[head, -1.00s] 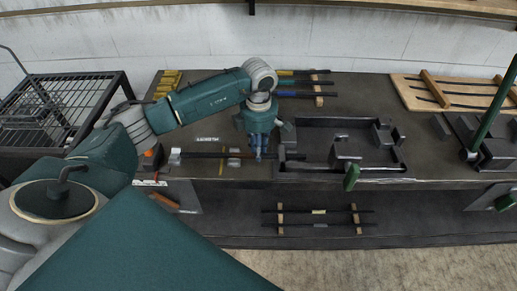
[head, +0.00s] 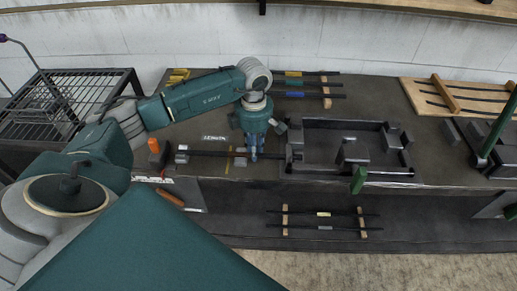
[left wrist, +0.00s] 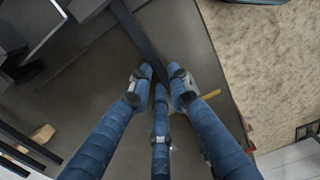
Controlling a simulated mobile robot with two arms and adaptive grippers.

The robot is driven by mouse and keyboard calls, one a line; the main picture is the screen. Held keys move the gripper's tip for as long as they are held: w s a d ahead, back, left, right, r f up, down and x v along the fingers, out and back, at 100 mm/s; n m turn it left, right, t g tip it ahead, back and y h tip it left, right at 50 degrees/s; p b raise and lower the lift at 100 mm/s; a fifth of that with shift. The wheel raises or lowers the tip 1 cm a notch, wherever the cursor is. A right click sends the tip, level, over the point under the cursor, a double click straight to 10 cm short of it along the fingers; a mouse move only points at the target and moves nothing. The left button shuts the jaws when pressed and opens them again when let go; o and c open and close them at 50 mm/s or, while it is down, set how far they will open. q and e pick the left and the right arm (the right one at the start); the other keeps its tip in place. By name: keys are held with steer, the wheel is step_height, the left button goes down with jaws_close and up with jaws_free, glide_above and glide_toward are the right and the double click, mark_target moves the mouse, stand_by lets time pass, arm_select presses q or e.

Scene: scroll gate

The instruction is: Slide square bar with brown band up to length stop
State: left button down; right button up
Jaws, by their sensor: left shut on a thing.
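My left gripper (head: 252,156) is shut on a dark square bar (head: 210,153) lying along the front of the bench. In the left wrist view the blue fingers (left wrist: 160,82) close around the bar (left wrist: 138,33). My right gripper is not in view.
A dark frame fixture (head: 340,125) with a green handle (head: 358,180) stands right of the gripper. Other bars lie on wooden supports behind (head: 327,97) and below (head: 285,217). A wire rack (head: 75,95) is farther left.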

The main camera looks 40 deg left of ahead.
arm_select(q)
steer(key=shift+s+a, duration=0.15)
steer(key=shift+a, duration=0.1)
steer(key=c, duration=1.5)
jaws_free()
steer(key=shift+a, duration=0.1)
steer(key=shift+c, duration=0.2)
step_height(320, 180, up, 12)
